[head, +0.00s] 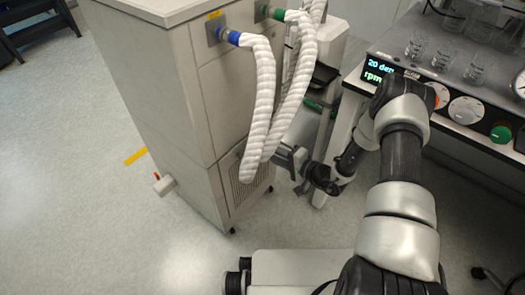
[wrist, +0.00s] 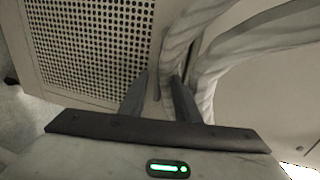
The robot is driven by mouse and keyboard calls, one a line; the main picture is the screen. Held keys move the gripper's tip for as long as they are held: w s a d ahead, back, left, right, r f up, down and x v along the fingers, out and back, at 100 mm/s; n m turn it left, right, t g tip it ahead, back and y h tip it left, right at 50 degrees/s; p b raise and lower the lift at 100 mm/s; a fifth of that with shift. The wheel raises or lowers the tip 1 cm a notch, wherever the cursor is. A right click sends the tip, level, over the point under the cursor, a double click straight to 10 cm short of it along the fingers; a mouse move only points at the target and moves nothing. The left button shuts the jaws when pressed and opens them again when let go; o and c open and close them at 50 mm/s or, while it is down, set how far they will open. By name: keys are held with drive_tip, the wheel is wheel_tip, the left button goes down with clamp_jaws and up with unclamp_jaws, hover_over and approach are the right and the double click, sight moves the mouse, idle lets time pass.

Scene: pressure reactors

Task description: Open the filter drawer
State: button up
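The filter drawer appears to be the perforated grille panel (head: 243,186) low on the front of the beige cabinet. The grille (wrist: 90,45) fills the upper left of the wrist view. My gripper (head: 284,157) is in front of the cabinet, close to the grille's right side and beside the hanging white hoses. In the wrist view its two fingers (wrist: 162,78) point toward the strip right of the grille, with a gap between them. I see nothing held in that gap.
Thick white hoses (head: 262,100) hang down the cabinet front; they run close to my fingers in the wrist view (wrist: 205,50). A bench with a stirrer unit (head: 440,90) and glassware stands at right. The floor (head: 90,200) left of the cabinet is mostly clear.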

drive_tip(key=shift+x, duration=1.8)
drive_tip(key=shift+r, duration=0.1)
clamp_jaws()
